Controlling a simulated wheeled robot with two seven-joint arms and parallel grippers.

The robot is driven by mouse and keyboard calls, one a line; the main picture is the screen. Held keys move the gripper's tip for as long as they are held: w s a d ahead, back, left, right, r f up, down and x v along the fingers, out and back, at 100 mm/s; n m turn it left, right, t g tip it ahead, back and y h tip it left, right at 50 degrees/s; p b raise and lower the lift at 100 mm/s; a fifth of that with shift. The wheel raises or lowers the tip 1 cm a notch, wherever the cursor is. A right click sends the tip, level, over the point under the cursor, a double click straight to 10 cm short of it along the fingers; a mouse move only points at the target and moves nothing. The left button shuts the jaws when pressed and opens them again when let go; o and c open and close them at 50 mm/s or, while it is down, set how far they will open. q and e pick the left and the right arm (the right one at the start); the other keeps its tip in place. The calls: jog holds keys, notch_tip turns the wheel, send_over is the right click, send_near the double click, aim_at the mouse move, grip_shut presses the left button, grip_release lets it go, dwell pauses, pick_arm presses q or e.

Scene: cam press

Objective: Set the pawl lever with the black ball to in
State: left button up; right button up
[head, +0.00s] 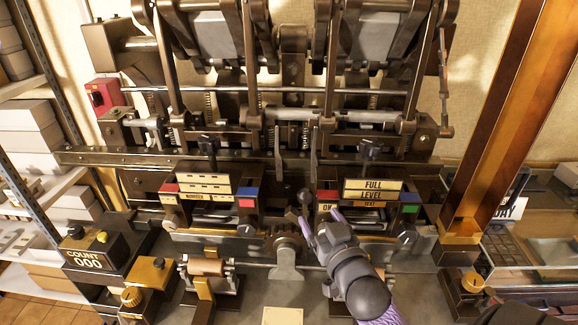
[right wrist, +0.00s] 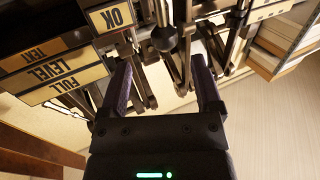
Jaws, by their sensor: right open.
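A lever with a black ball (head: 305,195) stands near the middle of the press, just left of the "FULL LEVEL" sign block. The black ball also shows in the right wrist view (right wrist: 163,38), beyond the fingertips and roughly centred between them. My right gripper (head: 322,221) is in front of the ball, its purple fingers spread. In the right wrist view the gripper (right wrist: 160,64) is open with nothing between its fingers. I see no contact with the ball. Much of the lever's stem is hidden, and I cannot tell its setting. My left gripper is out of view.
The "FULL LEVEL" sign (head: 372,190) is close beside my right gripper. A second sign block (head: 204,185) is to the left. A roller (head: 207,266) and a counter box (head: 88,262) stand in front. A wooden post (head: 515,120) rises at the right.

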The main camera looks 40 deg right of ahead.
jog(key=shift+w+d+r, duration=0.15)
jog(key=shift+w+r, duration=0.05)
jog(key=shift+w, duration=0.2)
send_over(301, 213)
jog(key=shift+w, duration=0.1)
grip_shut()
dwell(0.3)
